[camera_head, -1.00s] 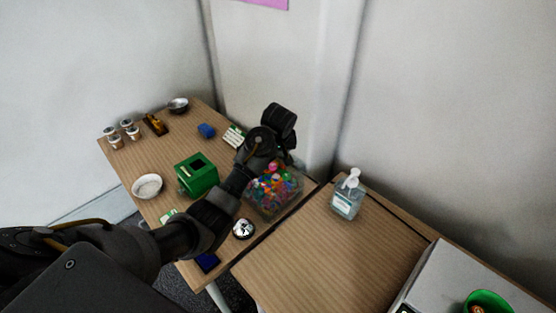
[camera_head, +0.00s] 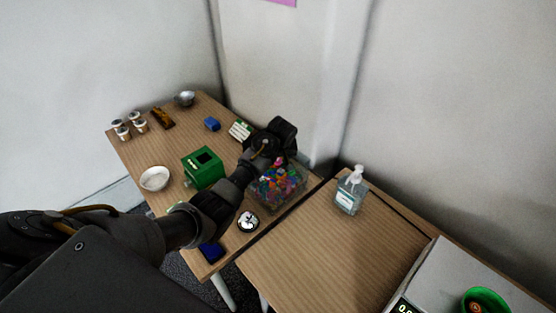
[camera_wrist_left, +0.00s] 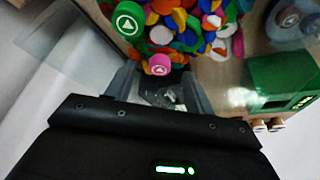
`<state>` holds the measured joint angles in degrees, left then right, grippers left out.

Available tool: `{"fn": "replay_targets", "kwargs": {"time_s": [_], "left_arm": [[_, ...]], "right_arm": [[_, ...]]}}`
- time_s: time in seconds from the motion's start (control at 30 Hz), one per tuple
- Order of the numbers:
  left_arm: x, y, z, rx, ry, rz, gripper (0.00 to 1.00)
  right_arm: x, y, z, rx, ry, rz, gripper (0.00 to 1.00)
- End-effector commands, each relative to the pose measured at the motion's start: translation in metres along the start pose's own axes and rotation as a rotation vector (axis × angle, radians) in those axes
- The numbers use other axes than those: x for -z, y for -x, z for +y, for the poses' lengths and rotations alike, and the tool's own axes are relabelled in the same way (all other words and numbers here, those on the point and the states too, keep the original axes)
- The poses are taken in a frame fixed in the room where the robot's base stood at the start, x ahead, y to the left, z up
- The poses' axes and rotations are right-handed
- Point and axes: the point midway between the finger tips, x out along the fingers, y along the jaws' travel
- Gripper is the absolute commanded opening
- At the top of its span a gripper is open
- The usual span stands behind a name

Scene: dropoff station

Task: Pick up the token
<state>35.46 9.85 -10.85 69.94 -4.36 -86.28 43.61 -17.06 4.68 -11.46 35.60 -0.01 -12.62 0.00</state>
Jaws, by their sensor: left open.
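A clear bin (camera_head: 277,204) full of colourful round tokens stands near the right edge of the wooden table. My left gripper (camera_wrist_left: 159,76) is open above it, pointing into the bin in the left wrist view. A pink token (camera_wrist_left: 158,64) with a white triangle mark shows close to the fingertips. I cannot tell which token is meant. In the head view my wrist covers the bin's back part and hides the fingers. My right gripper is not in view.
A green box (camera_head: 203,168) stands left of the bin, with a white bowl (camera_head: 155,178) beyond it. A round black-and-white item (camera_head: 248,222) lies in front of the bin. A pump bottle (camera_head: 350,192) stands on the neighbouring table, whose middle is clear.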

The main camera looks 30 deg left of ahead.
Motion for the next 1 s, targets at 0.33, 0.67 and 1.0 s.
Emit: {"fn": "replay_targets", "kwargs": {"time_s": [0.33, 0.67, 1.0], "left_arm": [[0.0, -0.024, 0.0, 0.0, -0.002, 0.002, 0.53], [0.0, -0.024, -0.001, 0.0, -0.001, 0.001, 0.27], [0.0, -0.024, -0.001, 0.0, -0.001, 0.001, 0.05]], "right_arm": [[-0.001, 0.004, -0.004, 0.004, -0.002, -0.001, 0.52], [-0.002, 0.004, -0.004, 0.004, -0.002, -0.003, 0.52], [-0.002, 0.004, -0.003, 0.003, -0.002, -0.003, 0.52]]}}
